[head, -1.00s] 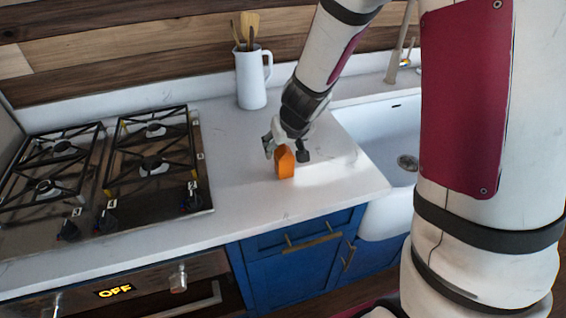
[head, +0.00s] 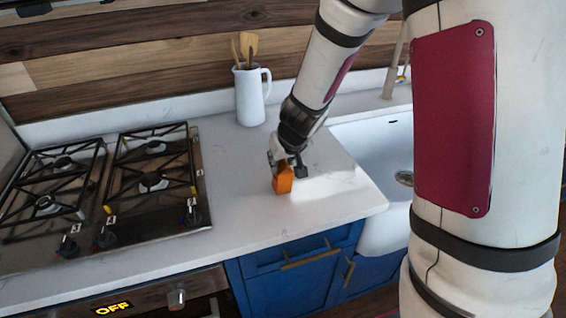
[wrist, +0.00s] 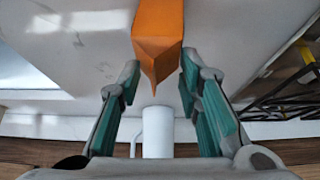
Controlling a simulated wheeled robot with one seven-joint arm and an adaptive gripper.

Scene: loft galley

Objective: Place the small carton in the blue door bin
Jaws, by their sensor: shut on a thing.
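The small carton is orange with a pointed top and stands on the white counter (head: 235,215) in the head view (head: 283,181), between the stove and the sink. It also shows at the top middle of the wrist view (wrist: 158,25). My gripper (head: 287,166) reaches down over it from behind and is shut on it, with a finger on each side near its top. In the wrist view the teal finger pads flank the carton's pointed end.
A gas stove (head: 105,190) is to the left and a white sink (head: 375,155) to the right. A white pitcher (head: 249,95) with wooden utensils stands behind the carton. Blue cabinets (head: 290,270) are below the counter. The counter in front of the carton is clear.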

